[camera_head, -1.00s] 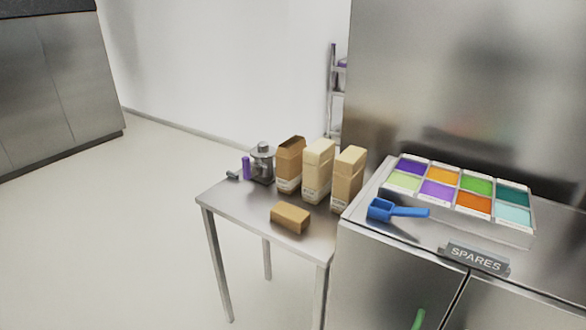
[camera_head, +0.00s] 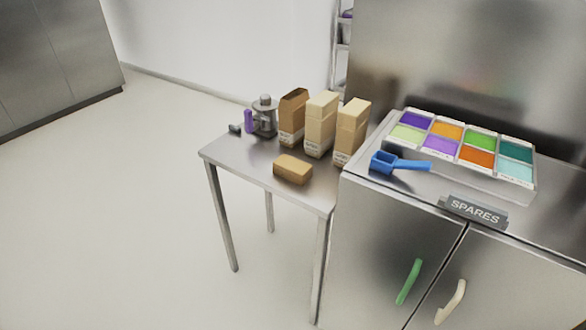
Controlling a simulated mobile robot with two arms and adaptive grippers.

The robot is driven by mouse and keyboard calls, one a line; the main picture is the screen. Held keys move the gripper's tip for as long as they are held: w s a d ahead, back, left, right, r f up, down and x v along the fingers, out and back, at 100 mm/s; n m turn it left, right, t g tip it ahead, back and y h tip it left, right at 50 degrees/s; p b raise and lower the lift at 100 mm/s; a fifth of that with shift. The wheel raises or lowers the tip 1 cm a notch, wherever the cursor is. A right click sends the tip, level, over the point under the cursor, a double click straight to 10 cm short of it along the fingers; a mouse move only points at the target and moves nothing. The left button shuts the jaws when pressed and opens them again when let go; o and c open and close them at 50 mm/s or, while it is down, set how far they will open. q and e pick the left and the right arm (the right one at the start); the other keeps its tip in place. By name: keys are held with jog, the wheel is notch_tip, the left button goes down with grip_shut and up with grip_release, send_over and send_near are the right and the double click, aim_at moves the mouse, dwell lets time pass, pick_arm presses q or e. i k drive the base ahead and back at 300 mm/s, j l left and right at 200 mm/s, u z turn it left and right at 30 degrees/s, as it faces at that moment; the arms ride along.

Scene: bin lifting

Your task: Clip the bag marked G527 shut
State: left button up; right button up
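Three paper bags stand upright in a row at the back of a small steel table (camera_head: 237,157). The left bag (camera_head: 292,118) is darker brown and its top looks open. The middle bag (camera_head: 321,124) and the right bag (camera_head: 351,132) are paler, with tops that look folded. Their labels are too small to read, so I cannot tell which is G527. A small purple object (camera_head: 248,121) and a small dark grey object (camera_head: 235,129) lie left of a grey jar (camera_head: 265,116); I cannot tell whether either is a clip. Neither gripper shows.
A tan block (camera_head: 293,169) lies at the table's front. Right of the table stands a steel cabinet (camera_head: 385,225) with a SPARES sign (camera_head: 474,211), a blue scoop (camera_head: 400,163), a tray of coloured compartments (camera_head: 487,177), and green (camera_head: 409,281) and cream (camera_head: 451,302) handles. Floor at left is clear.

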aim_at(291, 107)
jog(key=i+j+z, duration=0.45)
jog(key=j, duration=0.2)
jog(key=i+j+z, duration=0.25)
jog(key=j, duration=0.15)
jog(key=j+z, duration=0.25)
jog(key=j, duration=0.15)
